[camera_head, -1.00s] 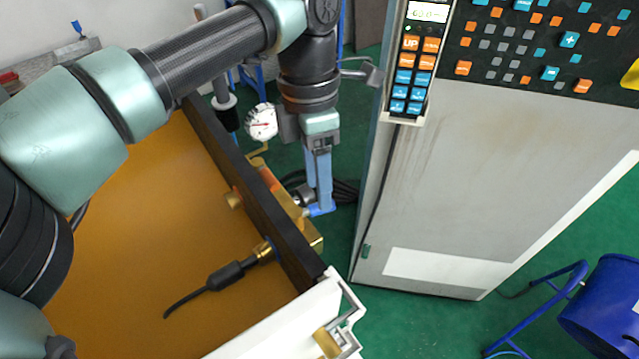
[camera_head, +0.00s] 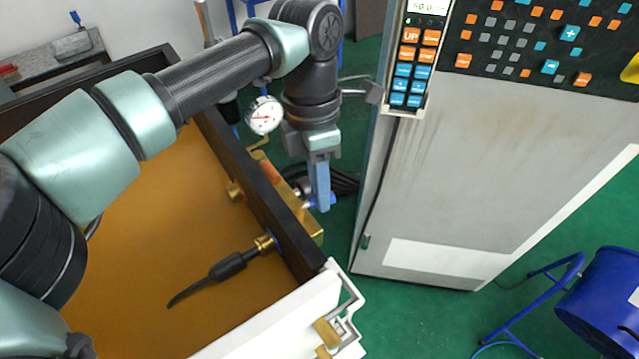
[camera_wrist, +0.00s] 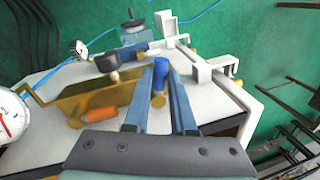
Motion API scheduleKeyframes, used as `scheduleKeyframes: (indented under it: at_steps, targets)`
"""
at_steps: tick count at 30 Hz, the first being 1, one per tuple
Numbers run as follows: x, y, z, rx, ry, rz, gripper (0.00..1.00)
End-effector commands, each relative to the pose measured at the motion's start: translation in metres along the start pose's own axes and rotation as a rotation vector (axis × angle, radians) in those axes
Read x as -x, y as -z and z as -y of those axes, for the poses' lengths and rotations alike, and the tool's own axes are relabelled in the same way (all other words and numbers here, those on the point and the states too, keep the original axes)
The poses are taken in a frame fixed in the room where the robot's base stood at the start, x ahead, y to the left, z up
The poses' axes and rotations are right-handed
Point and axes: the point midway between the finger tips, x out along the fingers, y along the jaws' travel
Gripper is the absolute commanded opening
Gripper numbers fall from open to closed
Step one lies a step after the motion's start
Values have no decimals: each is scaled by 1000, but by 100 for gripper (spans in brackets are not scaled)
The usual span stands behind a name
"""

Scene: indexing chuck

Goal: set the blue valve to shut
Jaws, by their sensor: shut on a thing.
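The blue valve (camera_wrist: 160,69) shows in the wrist view as a blue handle above a brass-coloured stem, between the two fingers. My gripper (camera_wrist: 158,72) is shut on this handle. In the head view my gripper (camera_head: 321,205) points down just outside the dark side wall of the bench. A small part of the blue valve (camera_head: 331,200) shows beside the fingertips. The fingers hide the rest, so I cannot tell the handle's exact angle there.
A brass block (camera_head: 312,232) sits along the dark wall (camera_head: 240,150); a dial gauge (camera_head: 264,115) stands close to my wrist. An orange cylinder (camera_wrist: 98,114) lies left of the fingers. A tall grey cabinet (camera_head: 440,190) stands to the right. A blue drum (camera_head: 605,300) is lower right.

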Motion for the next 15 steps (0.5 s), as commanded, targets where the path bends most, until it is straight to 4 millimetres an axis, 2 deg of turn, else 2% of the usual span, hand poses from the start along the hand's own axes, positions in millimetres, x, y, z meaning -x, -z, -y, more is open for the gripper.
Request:
scheduleKeyframes:
  at_steps: [8,15]
  targets:
    - [0,0,0,-18,-1,-4,0]
    - [-2,0,4,-118,-1,-25,0]
